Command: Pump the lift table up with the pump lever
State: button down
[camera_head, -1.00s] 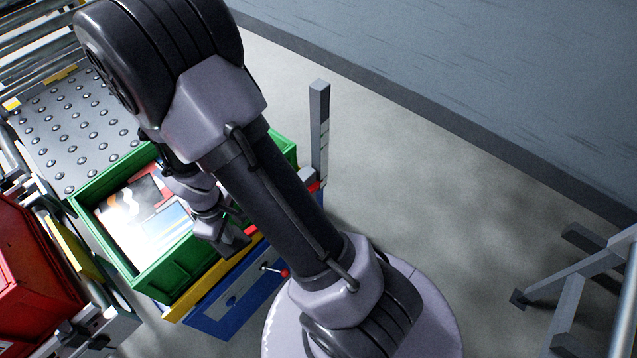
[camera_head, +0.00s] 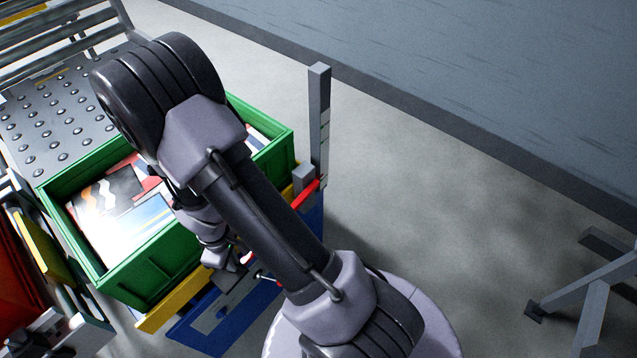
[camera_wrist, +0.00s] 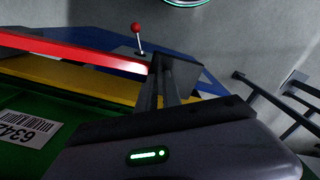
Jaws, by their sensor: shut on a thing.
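The pump lever is a red bar; in the wrist view (camera_wrist: 85,52) it runs from the left edge to my gripper (camera_wrist: 160,80). In the head view the lever (camera_head: 306,193) shows beside a grey post, partly hidden by my arm. My gripper (camera_head: 238,268) is shut on the lever's end. The lift table has a yellow edge (camera_head: 172,305) and blue body (camera_head: 215,320), at the lower left. A green crate (camera_head: 150,280) with printed flat items in it stands on the table. A small red-knobbed lever (camera_wrist: 137,28) stands apart beyond the bar.
A grey post (camera_head: 318,120) rises beside the table. A plate with ball rollers (camera_head: 50,125) adjoins the crate at upper left. A red bin (camera_head: 15,275) is at the left edge. A metal stand (camera_head: 590,305) is at the right. The floor between is clear.

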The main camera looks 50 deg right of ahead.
jog(key=f, duration=0.4)
jog(key=shift+s+f, duration=0.3)
jog(key=shift+w+r, duration=0.1)
jog(key=shift+r, duration=0.15)
notch_tip(320, 180, up, 22)
jog(key=p, duration=1.6)
jog(key=shift+r+p, duration=0.25)
jog(key=shift+p, duration=0.15)
jog(key=shift+w, duration=0.15)
